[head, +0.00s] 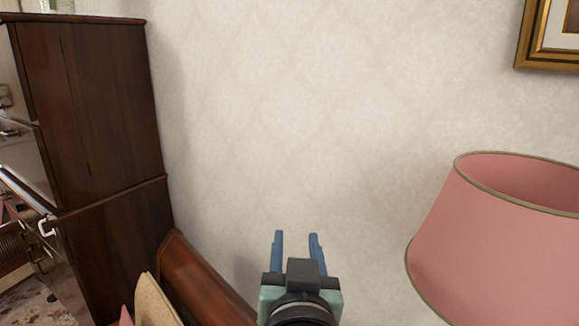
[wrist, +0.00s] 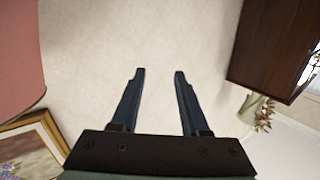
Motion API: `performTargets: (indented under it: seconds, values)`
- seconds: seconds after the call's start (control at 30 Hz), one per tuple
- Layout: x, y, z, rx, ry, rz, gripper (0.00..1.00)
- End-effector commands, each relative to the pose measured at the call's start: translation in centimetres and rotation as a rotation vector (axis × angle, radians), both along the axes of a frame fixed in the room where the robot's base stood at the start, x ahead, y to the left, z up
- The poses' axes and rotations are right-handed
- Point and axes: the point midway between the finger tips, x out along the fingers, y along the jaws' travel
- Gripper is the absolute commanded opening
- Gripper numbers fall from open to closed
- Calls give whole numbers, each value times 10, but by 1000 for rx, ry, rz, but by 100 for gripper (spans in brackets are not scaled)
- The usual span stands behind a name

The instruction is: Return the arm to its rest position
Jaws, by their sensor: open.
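My gripper (head: 296,240) is at the bottom middle of the head view, in front of a pale patterned wall. Its two blue fingers stand apart with nothing between them. In the wrist view my gripper (wrist: 159,74) also shows open and empty, with wall behind the fingers. Most of my arm is out of view below the head view's lower edge.
A pink lampshade (head: 500,235) stands close on the right, with a gold picture frame (head: 536,40) above. A dark wooden cabinet (head: 95,120) fills the left. A wooden furniture edge (head: 205,285) and beige cushion (head: 155,302) lie lower left. The wall's middle is clear.

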Motion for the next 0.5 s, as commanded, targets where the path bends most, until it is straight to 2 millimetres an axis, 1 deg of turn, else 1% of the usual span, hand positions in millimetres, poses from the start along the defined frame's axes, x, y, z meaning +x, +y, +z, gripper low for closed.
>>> performTargets:
  seconds: [0.03, 0.07, 0.1, 0.17, 0.2, 0.27, 0.3, 0.37, 0.4, 0.47, 0.5]
  values:
    - [-5, 11, 16, -67, -7, 8, 45]
    - [-8, 16, 23, -109, -5, 8, 45]
    - [-10, 13, 37, -108, -49, 1, 45]
    - [-14, 12, 61, -104, -120, -4, 45]
    - [-18, 12, 77, -103, -170, -6, 45]
    - [-25, 12, 102, -101, -246, -9, 45]
    - [-31, 12, 120, -101, -300, -12, 45]
    - [-42, 12, 147, -100, -384, -15, 45]
    - [-51, 12, 166, -99, -446, -18, 45]
    - [-66, 12, 193, -98, -537, -22, 45]
    - [-78, 12, 212, -97, -602, -25, 45]
